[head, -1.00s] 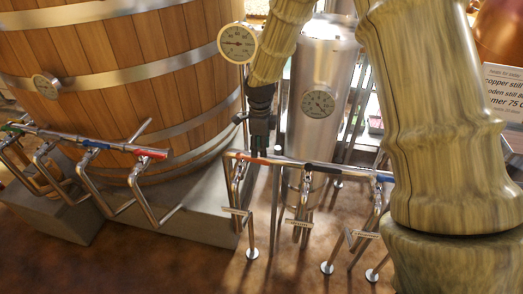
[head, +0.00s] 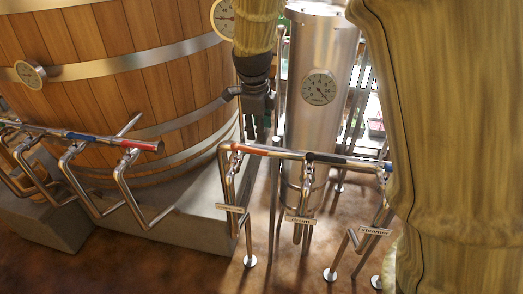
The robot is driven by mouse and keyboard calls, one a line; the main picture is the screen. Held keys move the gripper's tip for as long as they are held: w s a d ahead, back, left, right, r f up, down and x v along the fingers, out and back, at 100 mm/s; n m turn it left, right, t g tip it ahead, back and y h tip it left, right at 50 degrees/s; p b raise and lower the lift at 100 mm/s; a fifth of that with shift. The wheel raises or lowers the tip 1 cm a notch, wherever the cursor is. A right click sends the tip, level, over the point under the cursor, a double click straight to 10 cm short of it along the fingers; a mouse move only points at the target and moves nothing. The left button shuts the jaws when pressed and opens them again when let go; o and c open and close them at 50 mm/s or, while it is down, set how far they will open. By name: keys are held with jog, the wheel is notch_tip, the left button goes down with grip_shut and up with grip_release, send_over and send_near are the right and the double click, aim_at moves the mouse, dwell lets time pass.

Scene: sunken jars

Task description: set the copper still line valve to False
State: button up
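Three pipe branches with valve handles hang from a horizontal pipe with red (head: 252,150), black and blue bands. The left branch has a handle with a label (head: 230,208) too small to read. The middle branch's label (head: 300,221) seems to read "drums" and the right one's label (head: 375,231) "steamer". I cannot tell which handle is the copper still line valve. My gripper (head: 259,130) points down just above the pipe, near its red band, apparently touching no handle. Its dark fingers are small, and whether they are open or shut is unclear.
A steel column with a gauge (head: 319,88) stands behind the pipe. A large wooden vat (head: 130,70) fills the left, with another banded pipe (head: 90,138) and handles before it. My arm blocks the right side. Brown floor (head: 170,265) is clear in front.

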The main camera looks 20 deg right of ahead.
aim_at(261, 151)
jog(key=shift+w+d+f+p, duration=0.2)
jog(key=shift+w+f+p, duration=0.1)
jog(key=shift+f, duration=1.3)
jog(key=shift+w+d+f+p, duration=0.25)
jog(key=shift+f+p, duration=0.1)
jog(key=shift+f, duration=1.25)
jog(key=shift+w+d+f+p, duration=0.2)
jog(key=shift+f+p, duration=0.1)
jog(key=shift+f, duration=1.3)
grip_shut()
